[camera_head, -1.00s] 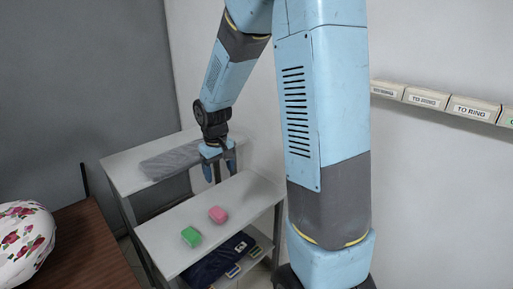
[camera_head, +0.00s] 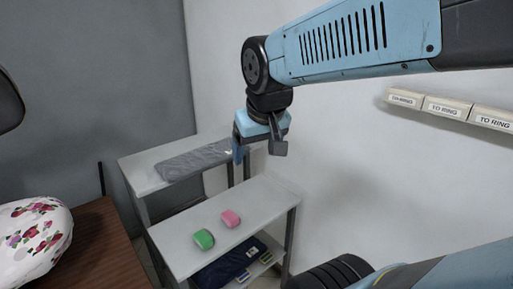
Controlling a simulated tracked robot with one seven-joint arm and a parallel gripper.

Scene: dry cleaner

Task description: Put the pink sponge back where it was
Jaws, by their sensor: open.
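The pink sponge (camera_head: 231,218) lies on the top of the near grey shelf unit (camera_head: 272,205), just right of and behind a green sponge (camera_head: 204,239). My gripper (camera_head: 258,150) is open and empty. It hangs in the air above the back of the shelf unit, well above the pink sponge and apart from it. Nothing is between its fingers.
A second grey table (camera_head: 142,178) with a folded grey cloth (camera_head: 195,160) stands behind. Dark folded cloth (camera_head: 228,264) lies on the lower shelf. A floral padded item (camera_head: 32,238) sits on a brown table (camera_head: 100,262) at left. Labelled holders (camera_head: 445,108) line the right wall.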

